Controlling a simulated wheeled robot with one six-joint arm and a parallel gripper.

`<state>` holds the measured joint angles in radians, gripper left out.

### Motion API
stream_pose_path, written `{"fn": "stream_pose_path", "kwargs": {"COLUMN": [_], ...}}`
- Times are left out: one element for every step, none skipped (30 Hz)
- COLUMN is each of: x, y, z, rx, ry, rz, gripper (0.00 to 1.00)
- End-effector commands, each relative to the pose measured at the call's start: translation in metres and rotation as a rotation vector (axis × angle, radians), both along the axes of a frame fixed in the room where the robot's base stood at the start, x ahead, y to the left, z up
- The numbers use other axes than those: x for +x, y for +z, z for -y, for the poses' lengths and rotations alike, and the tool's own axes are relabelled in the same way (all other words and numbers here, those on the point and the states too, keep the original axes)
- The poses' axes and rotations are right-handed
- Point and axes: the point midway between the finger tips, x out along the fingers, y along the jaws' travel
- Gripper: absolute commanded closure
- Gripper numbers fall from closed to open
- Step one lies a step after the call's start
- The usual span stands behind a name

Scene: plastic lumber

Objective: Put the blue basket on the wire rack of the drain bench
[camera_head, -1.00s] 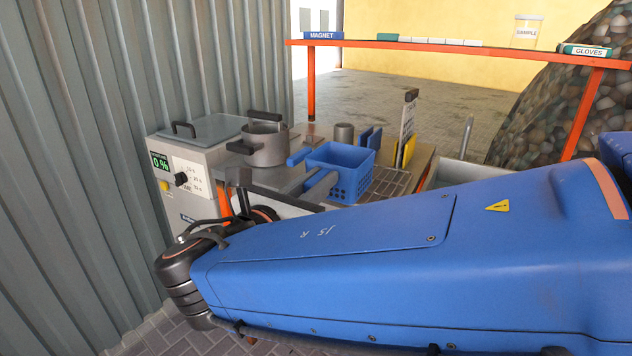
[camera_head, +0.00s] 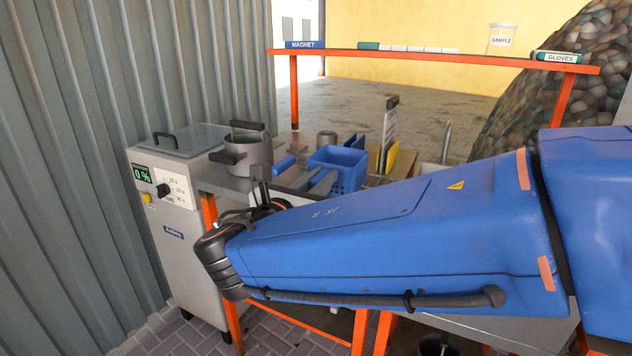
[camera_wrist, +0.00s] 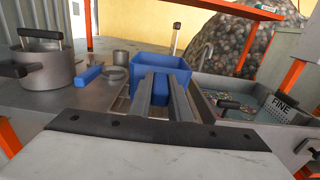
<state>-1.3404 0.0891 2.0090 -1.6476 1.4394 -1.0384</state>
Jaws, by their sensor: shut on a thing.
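The blue basket (camera_head: 346,166) is at the drain bench, right of the pot, in the head view. It also shows in the wrist view (camera_wrist: 160,62), upright beyond my fingers. In the head view my gripper is partly hidden behind my arm. Slats of the wire rack (camera_wrist: 122,106) show beside and under the basket. I cannot tell whether the basket touches the rack.
A steel pot (camera_head: 246,152) with dark handles stands left of the basket. A grey control box (camera_head: 170,215) reads 0 %. A metal cup (camera_head: 326,139) and blue and yellow panels stand behind. A tray of bits labelled FINE (camera_wrist: 285,103) is at right. An orange-framed shelf (camera_head: 430,57) runs behind.

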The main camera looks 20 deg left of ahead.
Motion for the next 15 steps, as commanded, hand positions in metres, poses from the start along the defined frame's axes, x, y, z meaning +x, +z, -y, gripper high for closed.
{"fn": "stream_pose_path", "kwargs": {"x": [0.004, 0.007, 0.010, 0.012, 0.015, 0.018, 0.020, 0.022, 0.025, 0.028, 0.030, 0.034, 0.036, 0.034, 0.034], "y": [-0.001, -0.001, -0.001, -0.002, -0.002, -0.003, -0.003, -0.003, -0.004, -0.004, -0.005, -0.005, -0.006, -0.009, -0.012], "z": [0.001, 0.001, 0.001, 0.002, 0.002, 0.002, 0.002, 0.002, 0.002, 0.003, 0.003, 0.004, 0.004, 0.003, 0.003], "rx": [0.000, 0.000, 0.000, 0.000, 0.000, 0.000, 0.000, 0.000, 0.000, 0.000, 0.000, 0.000, 0.000, -0.002, -0.002], "ry": [-0.001, -0.001, -0.002, -0.002, -0.002, -0.001, -0.001, -0.001, -0.001, -0.002, -0.002, -0.002, -0.002, 0.000, 0.000], "rz": [0.000, 0.001, 0.001, 0.001, 0.001, 0.001, 0.001, 0.001, 0.001, 0.001, 0.001, 0.001, 0.001, 0.000, 0.001], "gripper": [1.00, 1.00, 1.00, 1.00, 1.00, 1.00, 1.00, 1.00, 1.00, 1.00, 1.00, 1.00, 1.00, 1.00, 1.00]}}
